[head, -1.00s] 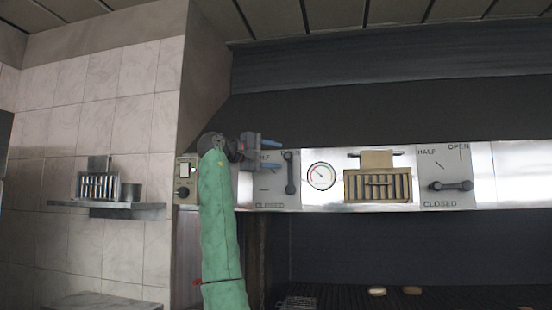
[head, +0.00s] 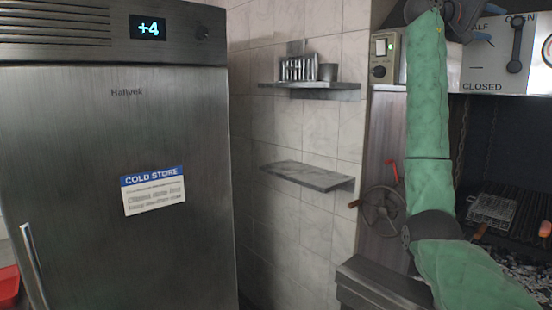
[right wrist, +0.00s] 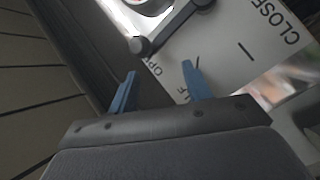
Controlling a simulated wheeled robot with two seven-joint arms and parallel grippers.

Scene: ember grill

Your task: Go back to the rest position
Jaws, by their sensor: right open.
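My right arm, in a green sleeve, rises along the right side of the head view. My right gripper (head: 482,38) is at the top right, beside the damper panel (head: 482,75) marked HALF, OPEN and CLOSED. In the right wrist view my right gripper (right wrist: 160,82) shows two blue fingers apart with nothing between them. The dark lever (head: 515,45) stands upright on the panel, to the right of the fingers. It also crosses the top of the right wrist view (right wrist: 175,28), beyond the fingertips. My left gripper is out of view.
A steel cold store (head: 110,240) fills the left. Wall shelves (head: 310,176) hang between it and the grill. A handwheel (head: 382,212) sits left of my right arm. A wire basket (head: 493,210) lies on the grill right of the arm. A red container (head: 8,287) is at the lower left.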

